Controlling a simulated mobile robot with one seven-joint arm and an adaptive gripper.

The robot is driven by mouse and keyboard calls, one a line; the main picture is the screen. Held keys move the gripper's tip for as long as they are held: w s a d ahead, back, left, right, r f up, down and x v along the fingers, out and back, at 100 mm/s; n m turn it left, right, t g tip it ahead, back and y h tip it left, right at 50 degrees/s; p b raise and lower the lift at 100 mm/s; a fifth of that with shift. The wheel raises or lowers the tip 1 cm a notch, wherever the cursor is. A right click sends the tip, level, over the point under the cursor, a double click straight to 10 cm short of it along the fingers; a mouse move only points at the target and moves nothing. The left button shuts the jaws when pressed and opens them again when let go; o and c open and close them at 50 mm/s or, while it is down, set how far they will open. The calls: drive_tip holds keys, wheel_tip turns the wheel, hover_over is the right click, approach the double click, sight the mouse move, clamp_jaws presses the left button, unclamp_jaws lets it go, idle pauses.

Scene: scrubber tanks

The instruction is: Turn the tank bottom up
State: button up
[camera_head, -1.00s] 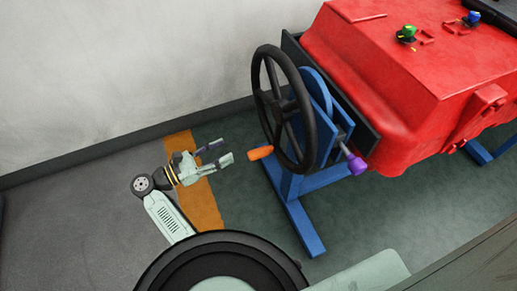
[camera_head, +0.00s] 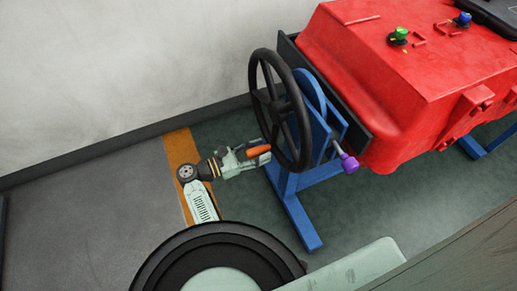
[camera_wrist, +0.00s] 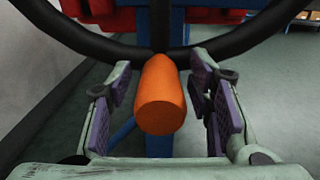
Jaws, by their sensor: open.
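The red tank (camera_head: 385,85) lies on a blue stand (camera_head: 300,212) at the upper right, its top with the green and blue valves facing up. A black handwheel (camera_head: 257,100) is on the stand's near end, with an orange handle (camera_head: 258,151) sticking out from its lower rim. My gripper (camera_head: 256,155) is at the handle. In the wrist view the orange handle (camera_wrist: 162,100) sits between the two open fingers with purple pads, with a gap visible on each side. A purple knob (camera_head: 349,163) is on the stand, right of the wheel.
A grey wall (camera_head: 110,70) runs behind on the left. An orange floor stripe (camera_head: 180,150) lies under my arm. The green floor (camera_head: 370,215) right of the stand is open. A brown-grey surface (camera_head: 460,245) fills the lower right corner.

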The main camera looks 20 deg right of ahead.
drive_tip(key=shift+c, duration=0.4)
clamp_jaws()
idle(0.5)
